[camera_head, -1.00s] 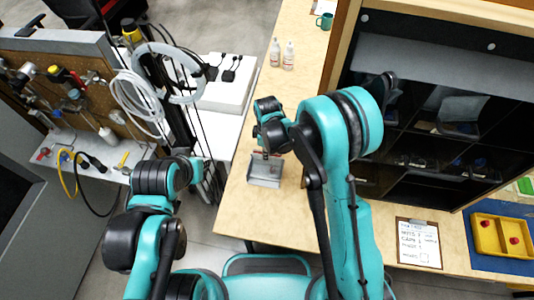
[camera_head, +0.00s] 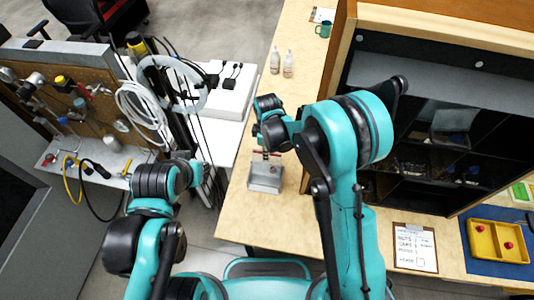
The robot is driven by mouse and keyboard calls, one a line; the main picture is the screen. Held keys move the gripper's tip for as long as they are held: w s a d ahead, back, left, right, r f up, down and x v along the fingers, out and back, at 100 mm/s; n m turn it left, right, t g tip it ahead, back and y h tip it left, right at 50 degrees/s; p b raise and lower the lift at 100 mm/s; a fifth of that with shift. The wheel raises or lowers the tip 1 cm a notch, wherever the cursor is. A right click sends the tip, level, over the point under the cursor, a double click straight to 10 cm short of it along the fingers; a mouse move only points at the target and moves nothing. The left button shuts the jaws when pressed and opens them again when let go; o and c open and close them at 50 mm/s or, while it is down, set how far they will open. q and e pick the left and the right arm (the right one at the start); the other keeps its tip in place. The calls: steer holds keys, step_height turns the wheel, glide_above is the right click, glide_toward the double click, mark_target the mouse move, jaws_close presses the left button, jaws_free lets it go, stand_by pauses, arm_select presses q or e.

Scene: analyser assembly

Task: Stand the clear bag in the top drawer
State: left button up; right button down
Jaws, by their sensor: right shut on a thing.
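My right gripper (camera_head: 266,154) points down over the wooden table, just above a small grey metal tray (camera_head: 265,180). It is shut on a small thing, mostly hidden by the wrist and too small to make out. A pale, see-through shape (camera_head: 453,120) that may be the clear bag shows inside the dark shelf unit (camera_head: 410,150) at the right. I cannot make out a top drawer for certain. My left arm is folded at the lower left, and its gripper (camera_head: 197,174) is small and dark, apart from the table, its jaws not clear.
Two small bottles (camera_head: 281,62) and a green mug (camera_head: 323,30) stand on the table's far part. A clipboard (camera_head: 414,248) and a yellow tray (camera_head: 497,241) lie at the right front. A pegboard with tools (camera_head: 70,110) and hanging cables (camera_head: 140,105) are at the left.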

steer(key=shift+r+p, duration=1.2)
steer(key=shift+r, duration=1)
steer(key=shift+s, duration=0.1)
steer(key=s+a+r, duration=0.1)
steer(key=s, duration=0.7)
steer(key=s+a+r, duration=0.2)
steer(key=s, duration=0.6)
steer(key=shift+s+a, duration=0.15)
steer(key=shift+s, duration=0.15)
